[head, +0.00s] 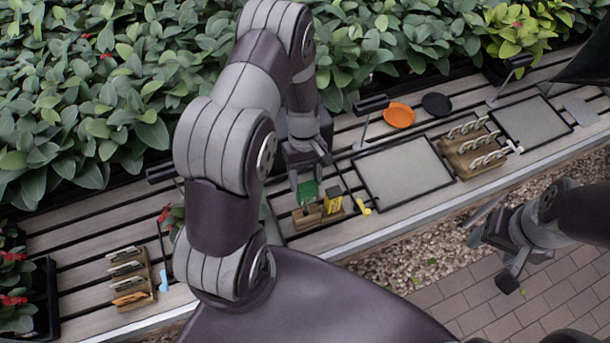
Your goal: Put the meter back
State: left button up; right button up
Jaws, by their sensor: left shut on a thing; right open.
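My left gripper (307,176) points down over the bench and is shut on a small green item (308,191), just above or in a wooden holder (307,217); I cannot tell if they touch. A yellow and black block (333,200) stands upright in the same holder, just right of the green item. I cannot tell for sure which of the two is the meter. My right gripper (493,259) is open and empty, out over the paving in front of the bench. My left arm hides part of the bench.
A grey panel (403,172) lies right of the holder, with a yellow piece (364,207) between. Wooden racks with metal tools stand right (470,153) and left (129,281). An orange disc (399,115) and a black disc (437,104) lie behind. Leafy plants (380,40) line the back.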

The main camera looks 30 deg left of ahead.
dwell(0.4)
pick_arm(q)
jog(key=shift+f+b, duration=1.45)
jog(key=shift+f, duration=0.6)
jog(key=shift+f+b, duration=1.35)
jog(key=shift+f, duration=0.6)
jog(key=o, duration=1.6)
